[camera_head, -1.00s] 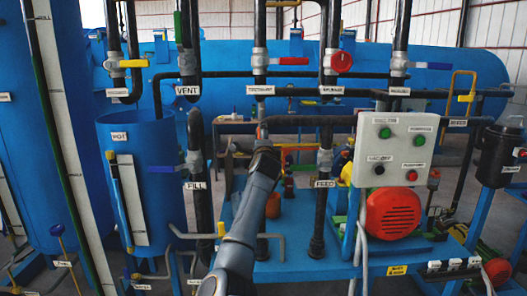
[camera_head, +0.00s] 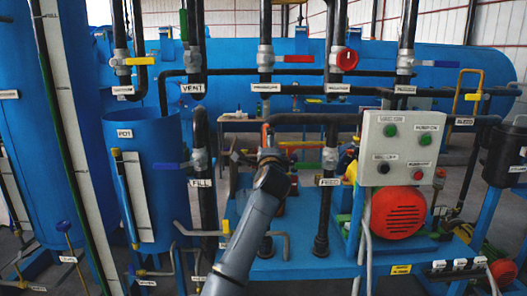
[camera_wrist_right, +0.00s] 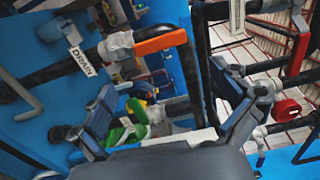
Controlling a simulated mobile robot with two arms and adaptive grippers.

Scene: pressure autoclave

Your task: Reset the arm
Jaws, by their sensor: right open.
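My right arm (camera_head: 253,235) reaches up from the bottom middle of the head view, in front of the pipes. Its dark wrist end (camera_head: 271,181) is between the FILL and FEED pipes; the gripper's fingers cannot be made out there. In the right wrist view my right gripper (camera_wrist_right: 168,118) is open, with its two fingers spread apart and nothing held between them. A pipe with an orange handle (camera_wrist_right: 160,41) and a DRAIN label (camera_wrist_right: 82,61) shows beyond the fingers. My left gripper is not in view.
A blue pot tank (camera_head: 150,190) stands at left. A grey control box (camera_head: 402,147) and a red motor (camera_head: 398,212) stand at right. Black valve pipes hang above, with a red round knob (camera_head: 347,60). A large blue horizontal vessel (camera_head: 440,90) lies behind.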

